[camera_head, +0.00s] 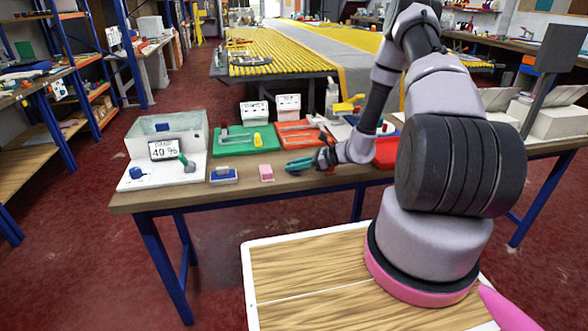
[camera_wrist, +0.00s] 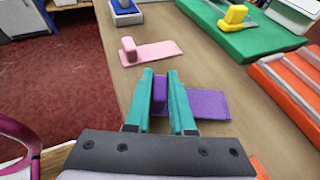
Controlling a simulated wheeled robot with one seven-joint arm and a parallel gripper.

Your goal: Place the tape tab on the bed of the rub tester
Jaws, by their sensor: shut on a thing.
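My gripper (camera_wrist: 160,76) has teal fingers and is shut on the raised grip of a purple tab (camera_wrist: 208,104). The tab's flat strip reaches out to the right of the fingers, low over or on the bench; I cannot tell if it touches. In the head view my gripper (camera_head: 300,164) is at the bench's front edge and the purple tab cannot be made out. A pink tab (camera_head: 266,172) lies just left of it, also in the wrist view (camera_wrist: 160,53). Which bench device is the rub tester is unclear: one has a green base (camera_head: 262,145), another an orange-red base (camera_head: 290,127).
A blue-and-white block (camera_head: 223,176) lies left of the pink tab. A clear-walled box (camera_head: 185,125) with a "40 %" display (camera_head: 164,149) stands at the bench's left end. A red object (camera_head: 386,152) is right of my gripper. Bare wood (camera_head: 310,184) runs along the front edge.

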